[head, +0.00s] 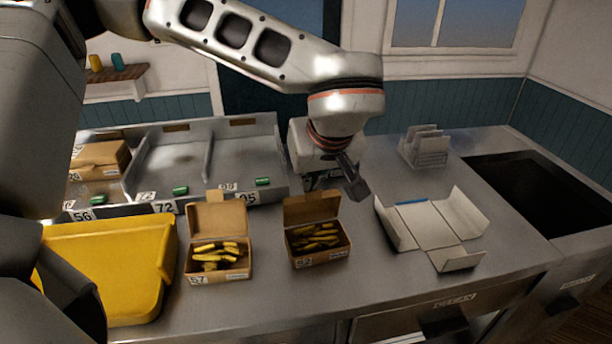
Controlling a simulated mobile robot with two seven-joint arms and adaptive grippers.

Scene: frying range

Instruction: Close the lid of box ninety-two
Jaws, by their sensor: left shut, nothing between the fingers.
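Box ninety-two (319,257) is a small brown cardboard box on the steel counter, with a label on its front that seems to read 92. Its lid (311,207) stands up at the back, open. Several yellow pieces (315,236) lie inside. My left gripper (359,191) is shut and empty, just behind and to the right of the raised lid, above the counter. I cannot tell whether it touches the lid. My right gripper is not in view.
Another open box (217,277), labelled 57, stands to the left with yellow pieces inside. A yellow bin (110,265) is further left. Behind is a metal divided tray (238,160). An unfolded white carton (436,222) lies right, before a white rack (425,147) and dark recess (550,190).

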